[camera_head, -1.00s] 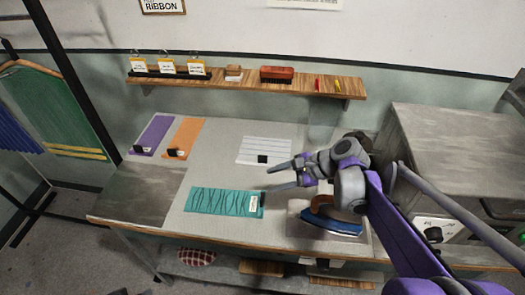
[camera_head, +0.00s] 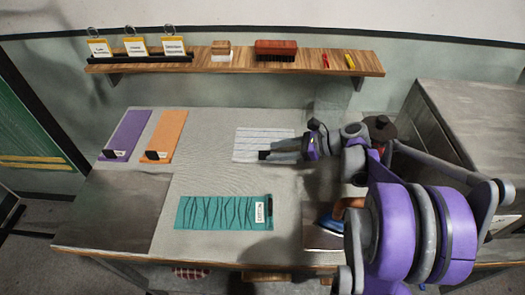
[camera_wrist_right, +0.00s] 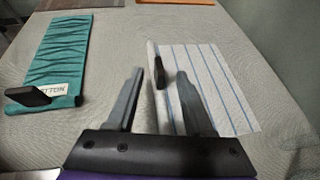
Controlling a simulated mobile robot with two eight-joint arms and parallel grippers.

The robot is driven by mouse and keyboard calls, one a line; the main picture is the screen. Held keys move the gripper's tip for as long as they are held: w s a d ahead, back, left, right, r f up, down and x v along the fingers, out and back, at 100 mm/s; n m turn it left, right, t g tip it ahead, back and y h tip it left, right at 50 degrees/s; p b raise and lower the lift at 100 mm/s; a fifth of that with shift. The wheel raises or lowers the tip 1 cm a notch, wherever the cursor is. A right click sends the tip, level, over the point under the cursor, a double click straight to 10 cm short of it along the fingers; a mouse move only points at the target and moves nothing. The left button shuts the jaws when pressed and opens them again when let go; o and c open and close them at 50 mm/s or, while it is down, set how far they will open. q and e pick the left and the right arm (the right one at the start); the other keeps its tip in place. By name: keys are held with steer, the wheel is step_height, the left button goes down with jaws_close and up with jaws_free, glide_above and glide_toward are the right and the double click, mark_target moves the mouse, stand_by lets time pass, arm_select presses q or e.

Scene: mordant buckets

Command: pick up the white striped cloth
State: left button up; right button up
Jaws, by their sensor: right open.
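The white striped cloth (camera_head: 262,136) lies flat on the table towards the back, right of the orange cloth. In the right wrist view the cloth (camera_wrist_right: 212,80) has thin blue stripes, and a small black clip or tab (camera_wrist_right: 159,74) stands on its edge. My right gripper (camera_head: 272,150) is over the near edge of the cloth, its fingers pointing left. In the right wrist view the gripper (camera_wrist_right: 164,90) is open, with the black tab between or just beyond its fingertips. I cannot tell whether the fingers touch it. My left gripper is not in view.
A teal patterned cloth (camera_head: 222,212) lies nearer the front. Purple (camera_head: 130,132) and orange (camera_head: 168,132) cloths lie at the left. An iron (camera_head: 333,217) sits at the right beneath my arm. A wooden shelf (camera_head: 220,66) with tags and brushes runs along the wall.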

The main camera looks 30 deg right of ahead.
mark_target(259, 158)
steer(key=shift+w+a+f, duration=0.1)
steer(key=shift+w+a, duration=0.1)
steer(key=shift+a, duration=0.15)
steer(key=x, duration=0.5)
steer(key=shift+a, duration=0.1)
jaws_close()
